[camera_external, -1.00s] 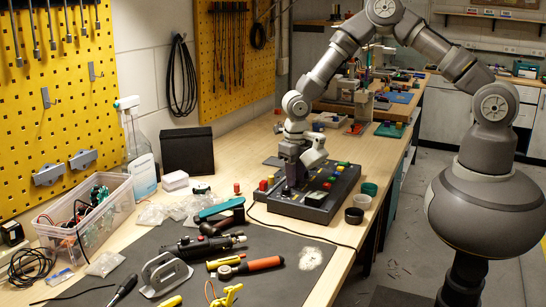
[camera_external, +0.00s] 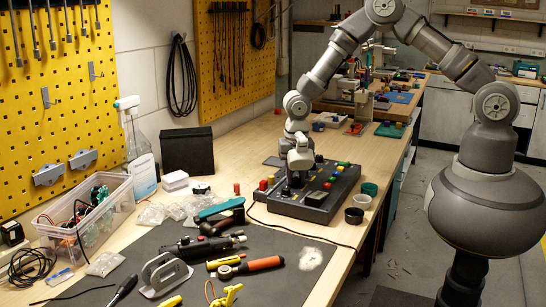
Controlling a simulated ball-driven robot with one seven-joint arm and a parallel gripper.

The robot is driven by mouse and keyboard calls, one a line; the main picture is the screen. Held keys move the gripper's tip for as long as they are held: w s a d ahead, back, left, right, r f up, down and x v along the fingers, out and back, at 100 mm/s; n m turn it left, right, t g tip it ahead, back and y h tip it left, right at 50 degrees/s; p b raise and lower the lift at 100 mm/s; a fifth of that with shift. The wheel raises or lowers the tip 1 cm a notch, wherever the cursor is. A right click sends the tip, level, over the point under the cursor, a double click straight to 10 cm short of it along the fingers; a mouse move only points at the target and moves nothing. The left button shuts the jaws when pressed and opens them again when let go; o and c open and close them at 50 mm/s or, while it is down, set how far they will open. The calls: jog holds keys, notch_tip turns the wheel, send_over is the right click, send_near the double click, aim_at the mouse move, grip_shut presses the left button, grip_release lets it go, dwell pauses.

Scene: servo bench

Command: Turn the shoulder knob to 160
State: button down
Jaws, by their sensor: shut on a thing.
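A dark grey control box (camera_external: 325,212) with several coloured buttons and knobs lies on the wooden bench. My gripper (camera_external: 295,184) points down onto the left part of the box top and is shut on a knob there. The gripper hides most of that knob, so its marking and the angle it stands at cannot be read. Which knob is the shoulder knob cannot be told from labels at this size.
Hand tools (camera_external: 250,265) lie on the dark mat in front. A clear bin (camera_external: 90,215) stands at left. A cable runs from the box across the bench.

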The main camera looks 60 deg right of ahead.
jog(key=m, duration=0.4)
jog(key=shift+m, duration=0.3)
jog(key=m+b, duration=0.1)
jog(key=m, duration=0.3)
jog(key=shift+m, duration=0.3)
jog(key=m, duration=0.4)
jog(key=shift+m+b, duration=0.3)
jog(key=shift+b, duration=0.1)
jog(key=m, duration=0.4)
jog(key=shift+a+r, duration=0.1)
jog(key=m, duration=0.4)
jog(key=shift+b, duration=0.35)
jog(key=m, duration=0.4)
jog(key=shift+m, duration=0.3)
jog(key=m+p, duration=0.1)
jog(key=m, duration=0.3)
jog(key=shift+a, duration=0.1)
jog(key=shift+m+p, duration=0.4)
jog(key=shift+m, duration=1.5)
